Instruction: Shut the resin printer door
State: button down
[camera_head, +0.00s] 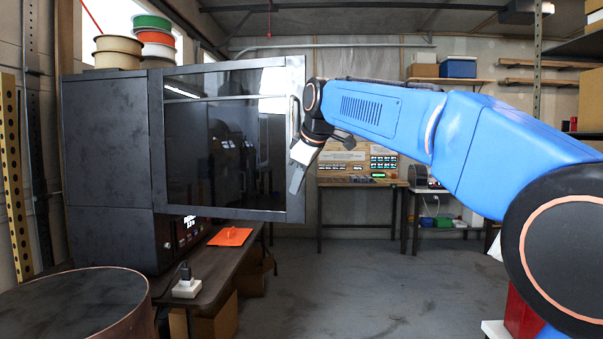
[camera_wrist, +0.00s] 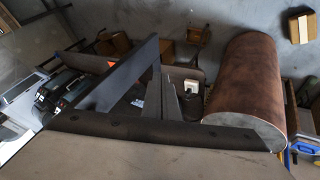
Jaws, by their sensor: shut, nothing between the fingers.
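The resin printer (camera_head: 108,150) is a tall dark cabinet on the bench at the left. Its door (camera_head: 225,150), a dark glossy panel with a grey frame, stands swung open to the right. A vertical handle (camera_head: 294,118) sits near the door's free edge. My gripper (camera_head: 296,182) is shut and empty, pointing down at that free edge and overlapping it in the head view; I cannot tell whether it touches. In the wrist view the shut fingers (camera_wrist: 163,85) show beside a dark slanted bar, probably the door's edge.
A round brown drum (camera_head: 75,305) stands at the front left; it also shows in the wrist view (camera_wrist: 245,80). An orange plate (camera_head: 231,237) and a white socket block (camera_head: 187,288) lie on the bench (camera_head: 215,270). Filament spools (camera_head: 120,50) sit on the printer.

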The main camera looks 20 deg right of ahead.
aim_at(293, 200)
jog(key=shift+w+d+f, duration=0.25)
jog(key=shift+w+f, duration=0.1)
jog(key=shift+w, duration=0.5)
jog(key=shift+w+d+f, duration=0.25)
jog(key=shift+w+f, duration=0.05)
jog(key=shift+w, duration=0.55)
jog(key=shift+w+d+f, duration=0.25)
jog(key=shift+w+f, duration=0.1)
jog(key=shift+w, duration=0.5)
